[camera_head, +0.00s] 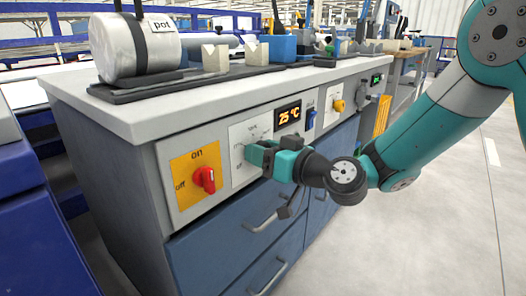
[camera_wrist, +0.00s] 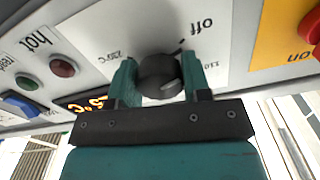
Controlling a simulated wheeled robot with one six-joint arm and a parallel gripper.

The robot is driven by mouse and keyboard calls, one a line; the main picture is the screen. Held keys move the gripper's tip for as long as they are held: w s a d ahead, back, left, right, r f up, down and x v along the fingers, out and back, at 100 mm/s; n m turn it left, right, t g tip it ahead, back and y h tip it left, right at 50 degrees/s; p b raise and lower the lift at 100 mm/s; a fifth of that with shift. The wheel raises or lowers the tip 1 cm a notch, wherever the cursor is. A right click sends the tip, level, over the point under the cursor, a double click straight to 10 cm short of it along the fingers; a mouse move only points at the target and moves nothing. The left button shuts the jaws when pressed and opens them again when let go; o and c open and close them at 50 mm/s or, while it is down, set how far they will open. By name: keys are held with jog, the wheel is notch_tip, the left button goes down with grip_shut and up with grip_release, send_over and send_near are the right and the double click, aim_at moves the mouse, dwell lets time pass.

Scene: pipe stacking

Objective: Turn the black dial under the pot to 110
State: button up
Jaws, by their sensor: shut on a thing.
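The black dial (camera_wrist: 158,77) sits on a white panel plate between the fingers of my gripper (camera_wrist: 164,82), which is shut on it. A small mark on the plate by the dial lies towards the "off" label (camera_wrist: 195,30); a "110" label (camera_wrist: 218,66) and a "220°C" label (camera_wrist: 108,56) flank the dial, partly covered by the fingers. In the head view my gripper (camera_head: 266,157) reaches the panel from the right and hides most of the dial. The display (camera_head: 288,114) reads 25 °C.
A red knob (camera_head: 207,179) on a yellow plate is left of the dial. Blue drawers with handles (camera_head: 262,222) lie below. A blue switch (camera_head: 311,119) and a yellow knob (camera_head: 339,105) are to the right. The floor on the right is clear.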

jog(key=m+p, duration=0.1)
jog(key=m, duration=0.4)
jog(key=shift+m+p, duration=0.8)
jog(key=shift+m, duration=1.6)
jog(key=o, duration=0.9)
jog(key=shift+o, duration=0.2)
jog(key=shift+d, duration=0.1)
jog(key=b+v, duration=1.2)
jog(key=v, duration=0.5)
